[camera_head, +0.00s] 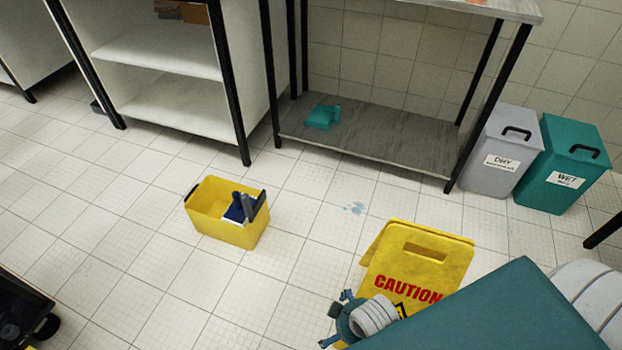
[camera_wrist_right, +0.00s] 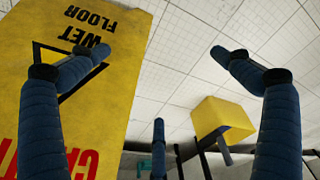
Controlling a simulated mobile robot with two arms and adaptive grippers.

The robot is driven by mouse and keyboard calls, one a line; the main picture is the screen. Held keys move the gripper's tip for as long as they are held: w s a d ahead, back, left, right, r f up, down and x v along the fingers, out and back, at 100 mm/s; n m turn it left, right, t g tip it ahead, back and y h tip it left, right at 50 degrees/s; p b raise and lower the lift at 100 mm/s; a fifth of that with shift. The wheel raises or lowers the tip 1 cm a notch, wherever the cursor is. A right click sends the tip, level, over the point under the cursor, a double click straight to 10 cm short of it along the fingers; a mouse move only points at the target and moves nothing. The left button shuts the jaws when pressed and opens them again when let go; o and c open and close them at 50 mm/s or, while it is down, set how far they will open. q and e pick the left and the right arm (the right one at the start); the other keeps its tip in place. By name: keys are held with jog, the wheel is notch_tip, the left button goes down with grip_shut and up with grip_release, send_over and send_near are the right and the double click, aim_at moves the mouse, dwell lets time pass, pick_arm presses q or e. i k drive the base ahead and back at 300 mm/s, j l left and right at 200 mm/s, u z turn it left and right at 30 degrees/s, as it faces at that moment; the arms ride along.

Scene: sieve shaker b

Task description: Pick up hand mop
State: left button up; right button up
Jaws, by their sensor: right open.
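A blue item with a grey handle-like part (camera_head: 240,208), which looks like the hand mop, sits in a yellow bucket (camera_head: 228,232) on the floor. Its lower part is hidden by the bucket wall. In the right wrist view the bucket (camera_wrist_right: 222,117) lies beyond my fingers, right of centre, with a dark part at its edge. My right gripper (camera_head: 338,319) is open and empty, in front of the yellow caution sign in the head view and well apart from the bucket. Its dark blue fingers are spread in the wrist view (camera_wrist_right: 157,55). My left gripper is out of view.
The yellow caution sign (camera_head: 418,263) stands close to my right gripper. A grey table (camera_head: 370,150) with a teal item (camera_head: 322,117) on its lower shelf stands behind. Grey (camera_head: 500,150) and teal (camera_head: 562,165) bins stand at right.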

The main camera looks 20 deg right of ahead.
aim_at(235, 215)
jog(key=i+j+z, duration=0.1)
jog(key=j, duration=0.2)
jog(key=i+j, duration=0.1)
jog(key=j, duration=0.2)
jog(key=j+z, duration=0.15)
jog(key=j, duration=0.2)
jog(key=i+j+z, duration=0.25)
jog(key=i, duration=0.25)
jog(key=i+j+z, duration=0.25)
jog(key=i, duration=0.3)
